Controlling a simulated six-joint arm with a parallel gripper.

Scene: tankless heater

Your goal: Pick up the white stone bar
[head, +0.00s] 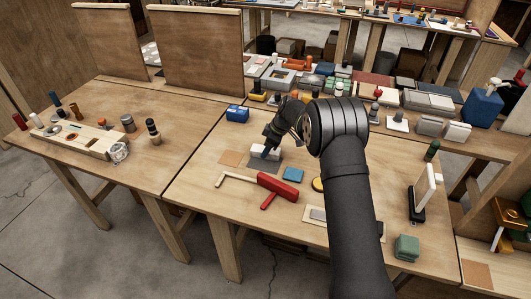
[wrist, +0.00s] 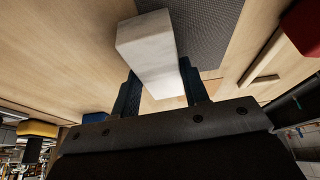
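The white stone bar (head: 272,149) is a pale rectangular block at the dark grey mat (head: 262,167) on the middle table. In the wrist view the bar (wrist: 150,48) points away from my gripper, its near end between the two fingers. My gripper (wrist: 157,65) has one finger close along each side of the bar; whether both fingers press on it I cannot tell. In the head view my gripper (head: 266,151) reaches down at the bar and covers part of it. I cannot tell whether the bar rests on the mat or is slightly raised.
A blue box (head: 237,113) stands behind. Many blocks crowd the back table.

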